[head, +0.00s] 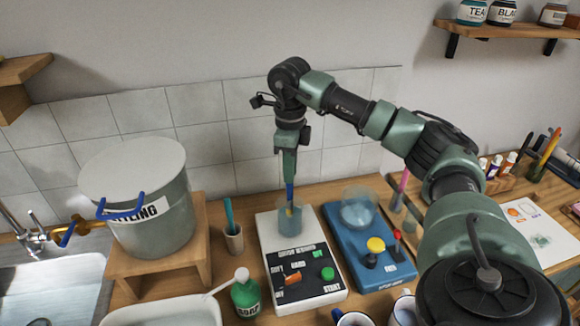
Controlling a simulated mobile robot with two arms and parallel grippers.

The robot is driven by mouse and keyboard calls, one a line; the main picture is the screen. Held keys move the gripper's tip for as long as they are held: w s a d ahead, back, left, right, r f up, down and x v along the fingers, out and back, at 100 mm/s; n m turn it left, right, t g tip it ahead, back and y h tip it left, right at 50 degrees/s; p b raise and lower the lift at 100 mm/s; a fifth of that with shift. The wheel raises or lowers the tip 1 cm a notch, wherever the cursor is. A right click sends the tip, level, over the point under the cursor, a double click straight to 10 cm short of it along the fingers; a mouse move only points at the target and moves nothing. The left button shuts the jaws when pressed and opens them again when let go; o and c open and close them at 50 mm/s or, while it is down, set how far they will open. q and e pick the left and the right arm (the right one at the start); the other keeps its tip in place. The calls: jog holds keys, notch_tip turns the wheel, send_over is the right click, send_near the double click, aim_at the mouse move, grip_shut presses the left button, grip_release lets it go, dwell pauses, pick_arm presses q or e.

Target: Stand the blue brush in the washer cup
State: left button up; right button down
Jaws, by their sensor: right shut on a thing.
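My right gripper (289,180) points straight down above the white washer (267,232) and is shut on the blue brush (290,194). The brush is upright, and its lower end shows inside or right behind the clear washer cup (283,221). Whether it touches the cup's bottom cannot be told. The cup, with bluish contents, stands at the back of the washer. The washer's front has a dark panel with an orange switch (292,279) and a green start button (328,273). My left gripper is not in view.
On the left are a small cup with a teal brush (233,237), a green soap bottle (246,299) and a large pot (150,225) on a wooden stand.

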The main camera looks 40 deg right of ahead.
jog(key=shift+f, duration=0.3)
jog(key=c, duration=1.3)
grip_release()
jog(key=shift+r, duration=0.1)
jog(key=shift+r, duration=0.3)
notch_tip(320, 180, up, 6)
jog(key=shift+f+b, duration=0.1)
jog(key=shift+b, duration=0.5)
jog(key=shift+r, duration=0.65)
